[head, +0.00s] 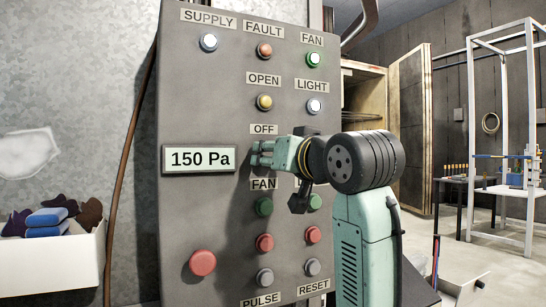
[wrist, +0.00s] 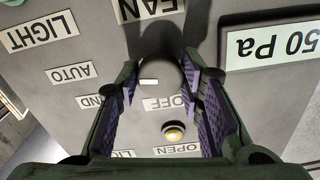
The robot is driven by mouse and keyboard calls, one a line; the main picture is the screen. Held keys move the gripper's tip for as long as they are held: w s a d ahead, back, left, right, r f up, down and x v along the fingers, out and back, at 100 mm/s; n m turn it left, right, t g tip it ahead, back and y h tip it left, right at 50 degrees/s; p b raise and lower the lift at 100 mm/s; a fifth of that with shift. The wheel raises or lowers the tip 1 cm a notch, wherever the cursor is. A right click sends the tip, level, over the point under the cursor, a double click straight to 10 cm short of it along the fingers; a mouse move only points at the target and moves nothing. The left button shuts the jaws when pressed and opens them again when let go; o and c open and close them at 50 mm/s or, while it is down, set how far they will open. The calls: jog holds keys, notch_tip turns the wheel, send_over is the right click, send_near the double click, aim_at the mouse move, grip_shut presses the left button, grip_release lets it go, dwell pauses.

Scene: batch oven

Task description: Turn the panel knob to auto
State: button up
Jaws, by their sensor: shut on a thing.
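The panel knob (wrist: 166,73) is a dark round knob with a short white mark on its face, seen in the wrist view. The mark lies on the left part of the face, on the side of the AUTO label (wrist: 70,73). The OFF label (wrist: 165,104) is just below the knob in that upside-down view, and the HAND label (wrist: 88,102) is at lower left, partly covered by a finger. My gripper (wrist: 160,82) is shut on the knob, one finger on each side. In the head view my gripper (head: 260,154) is at the panel below OFF and hides the knob.
The grey panel (head: 228,100) carries several lamps and buttons around the knob, including a large red button (head: 203,262). A 150 Pa display (head: 199,159) is just left of my gripper. A white bin (head: 60,265) with cloths hangs at left.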

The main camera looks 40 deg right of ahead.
dwell(0.3)
jog(key=o, duration=1.1)
jog(key=shift+o, duration=0.2)
jog(key=shift+s, duration=0.1)
jog(key=v, duration=1.1)
jog(key=shift+s+a, duration=0.2)
jog(key=shift+s, duration=0.2)
